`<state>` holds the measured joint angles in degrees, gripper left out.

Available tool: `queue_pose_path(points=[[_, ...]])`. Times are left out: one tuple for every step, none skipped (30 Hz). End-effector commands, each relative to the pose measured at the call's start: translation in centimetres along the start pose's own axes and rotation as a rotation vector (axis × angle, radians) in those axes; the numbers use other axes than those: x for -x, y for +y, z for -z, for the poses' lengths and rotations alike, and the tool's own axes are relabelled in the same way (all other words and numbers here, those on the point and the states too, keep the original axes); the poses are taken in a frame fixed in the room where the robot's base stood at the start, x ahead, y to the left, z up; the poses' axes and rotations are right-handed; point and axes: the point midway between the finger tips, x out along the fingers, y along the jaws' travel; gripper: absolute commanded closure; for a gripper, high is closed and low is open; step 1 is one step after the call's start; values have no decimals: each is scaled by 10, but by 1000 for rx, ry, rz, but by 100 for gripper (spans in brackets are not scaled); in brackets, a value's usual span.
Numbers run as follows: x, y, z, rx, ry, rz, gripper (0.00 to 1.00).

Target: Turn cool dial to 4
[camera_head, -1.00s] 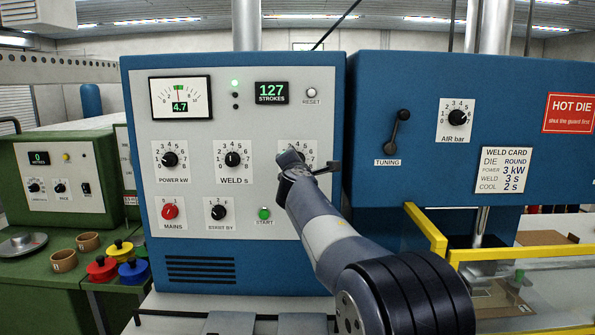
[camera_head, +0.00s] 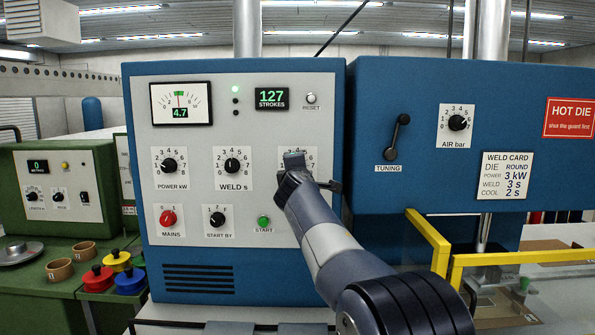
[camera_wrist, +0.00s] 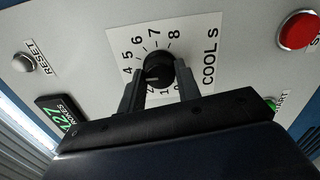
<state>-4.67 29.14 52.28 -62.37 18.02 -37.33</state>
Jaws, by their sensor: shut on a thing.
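The cool dial (camera_wrist: 157,66) is a black round knob on a white scale plate marked COOL S in the wrist view. My gripper (camera_wrist: 159,74) is shut on the knob, with one finger on each side. The numbers 4 to 8 show around it; some low numbers are partly hidden by the fingers. I cannot tell surely which number the knob's pointer marks. In the head view my arm covers most of the dial, and only part of its scale plate (camera_head: 312,155) shows on the grey panel. The weld card (camera_head: 506,175) reads COOL 2 s.
The weld dial (camera_head: 232,166) and power dial (camera_head: 168,166) are left of the cool dial. The green start button (camera_head: 263,221) is below them, the reset button (camera_head: 311,98) above. The tuning lever (camera_head: 398,135) and yellow guard rail (camera_head: 520,257) are at the right.

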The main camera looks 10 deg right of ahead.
Motion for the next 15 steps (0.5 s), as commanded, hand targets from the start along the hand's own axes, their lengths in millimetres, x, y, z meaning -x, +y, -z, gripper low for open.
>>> queue_pose_path(points=[[0, 0, 0, 0, 0, 0, 91], [0, 0, 0, 0, 0, 0, 91], [0, 0, 0, 0, 0, 0, 91], [0, 0, 0, 0, 0, 0, 91], [0, 0, 0, 1, 0, 0, 91], [0, 0, 0, 1, 0, 0, 91], [0, 0, 0, 1, 0, 0, 91], [0, 0, 0, 1, 0, 0, 66], [0, 0, 0, 1, 0, 0, 62], [0, 0, 0, 1, 0, 0, 60], [0, 0, 0, 1, 0, 0, 58], [0, 0, 0, 1, 0, 0, 54], [0, 0, 0, 2, 0, 0, 52], [0, 0, 0, 2, 0, 0, 49], [0, 0, 0, 2, 0, 0, 46]])
